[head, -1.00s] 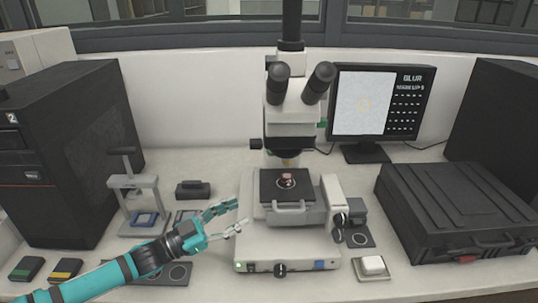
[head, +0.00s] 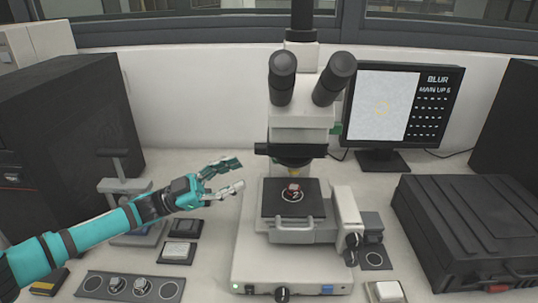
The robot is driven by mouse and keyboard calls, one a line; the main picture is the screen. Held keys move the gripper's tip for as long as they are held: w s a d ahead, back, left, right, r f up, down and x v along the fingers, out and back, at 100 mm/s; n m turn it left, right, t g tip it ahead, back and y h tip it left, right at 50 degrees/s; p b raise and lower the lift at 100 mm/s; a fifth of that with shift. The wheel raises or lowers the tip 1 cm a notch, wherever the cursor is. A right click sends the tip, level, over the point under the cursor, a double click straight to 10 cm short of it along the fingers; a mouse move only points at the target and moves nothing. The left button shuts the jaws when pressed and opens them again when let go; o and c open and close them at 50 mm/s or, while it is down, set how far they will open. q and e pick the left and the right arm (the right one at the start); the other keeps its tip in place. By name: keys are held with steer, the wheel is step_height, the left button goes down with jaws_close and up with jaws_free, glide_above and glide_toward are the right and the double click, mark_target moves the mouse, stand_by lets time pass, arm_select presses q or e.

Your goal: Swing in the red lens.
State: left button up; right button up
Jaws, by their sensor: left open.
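The microscope (head: 302,122) stands at the centre, with two black eyepieces on top. Below its head, a dark nosepiece (head: 291,151) carries a short lens with a yellowish band (head: 293,171). I cannot make out a red lens; other lenses seem hidden behind the nosepiece. A small reddish sample (head: 293,189) sits on the black stage (head: 274,208) under the lens. My left gripper (head: 238,174) is open and empty, left of the stage and apart from the microscope, its fingers pointing right. My right gripper is not in view.
A monitor (head: 383,107) behind reads BLUR. A black case (head: 475,225) stands right, and a dark cabinet (head: 65,150) left. A hand press (head: 122,185) is partly behind my left arm. A tray with round slots (head: 130,287) lies in front. The gap between gripper and nosepiece looks clear.

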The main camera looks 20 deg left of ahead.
arm_select(q)
steer(key=p+x, duration=0.1)
steer(key=x, duration=0.7)
steer(key=shift+p, duration=0.4)
steer(key=shift+w+d+r, duration=0.1)
steer(key=shift+w+d, duration=0.05)
steer(key=shift+d, duration=0.2)
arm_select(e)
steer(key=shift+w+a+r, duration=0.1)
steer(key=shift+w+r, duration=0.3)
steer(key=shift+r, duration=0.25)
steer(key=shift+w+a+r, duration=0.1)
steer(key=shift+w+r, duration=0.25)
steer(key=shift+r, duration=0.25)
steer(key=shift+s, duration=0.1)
arm_select(q)
jaws_close()
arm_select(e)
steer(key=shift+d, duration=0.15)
arm_select(q)
steer(key=shift+m+g, duration=0.3)
steer(key=shift+g, duration=0.5)
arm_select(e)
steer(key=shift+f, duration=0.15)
